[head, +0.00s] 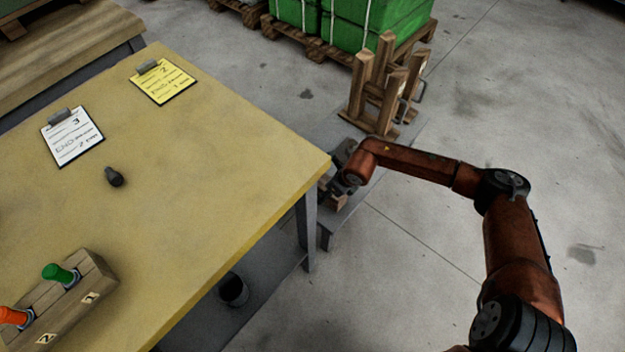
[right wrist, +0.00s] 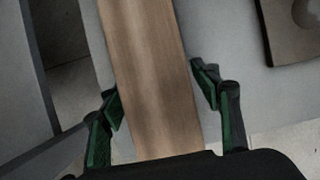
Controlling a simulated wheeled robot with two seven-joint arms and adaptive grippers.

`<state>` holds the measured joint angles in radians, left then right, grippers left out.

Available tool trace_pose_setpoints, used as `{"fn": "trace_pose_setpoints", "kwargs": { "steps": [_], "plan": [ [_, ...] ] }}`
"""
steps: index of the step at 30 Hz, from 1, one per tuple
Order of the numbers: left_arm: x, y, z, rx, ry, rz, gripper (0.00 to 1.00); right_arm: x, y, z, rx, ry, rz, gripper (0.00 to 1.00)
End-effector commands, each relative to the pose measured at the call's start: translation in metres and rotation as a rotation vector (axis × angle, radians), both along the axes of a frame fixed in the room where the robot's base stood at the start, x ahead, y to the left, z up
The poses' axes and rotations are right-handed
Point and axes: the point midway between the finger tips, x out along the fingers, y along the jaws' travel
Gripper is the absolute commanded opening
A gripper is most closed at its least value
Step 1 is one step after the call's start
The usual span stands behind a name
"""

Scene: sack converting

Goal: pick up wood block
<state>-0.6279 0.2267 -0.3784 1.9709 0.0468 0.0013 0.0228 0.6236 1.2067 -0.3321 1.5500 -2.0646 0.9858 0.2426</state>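The wood block (right wrist: 152,75) is a long brown piece between the fingers of my right gripper (right wrist: 155,90) in the right wrist view. The fingers stand apart on either side of it. A clear gap shows on the right of the block, and the left finger is close to its edge; I cannot tell if it touches. In the head view the right gripper is beside the table's right corner, low down, and mostly hidden by my arm. A bit of wood (head: 338,202) shows under it. My left gripper is not in view.
The yellow table (head: 215,190) has its corner close to my right gripper. A wooden stand (head: 385,85) with upright posts is just behind it. Clipboards (head: 72,136), a dark knob-like object (head: 114,177) and a wooden holder (head: 75,305) lie on the table. The floor at right is clear.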

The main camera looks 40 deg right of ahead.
Motion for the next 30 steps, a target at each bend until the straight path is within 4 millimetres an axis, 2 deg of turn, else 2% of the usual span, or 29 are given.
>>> {"fn": "trace_pose_setpoints", "kwargs": {
  "steps": [2,24,30],
  "plan": [
    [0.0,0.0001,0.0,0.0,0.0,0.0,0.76,-0.0002,0.0001,-0.0002,0.0,0.0,0.0,0.51],
    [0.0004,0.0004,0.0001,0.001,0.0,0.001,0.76,-0.0005,0.0001,-0.0007,0.0,0.001,0.0,0.0],
    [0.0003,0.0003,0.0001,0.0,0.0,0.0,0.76,0.0016,0.0003,0.0016,0.001,-0.005,0.0,0.0]
  ]
}}
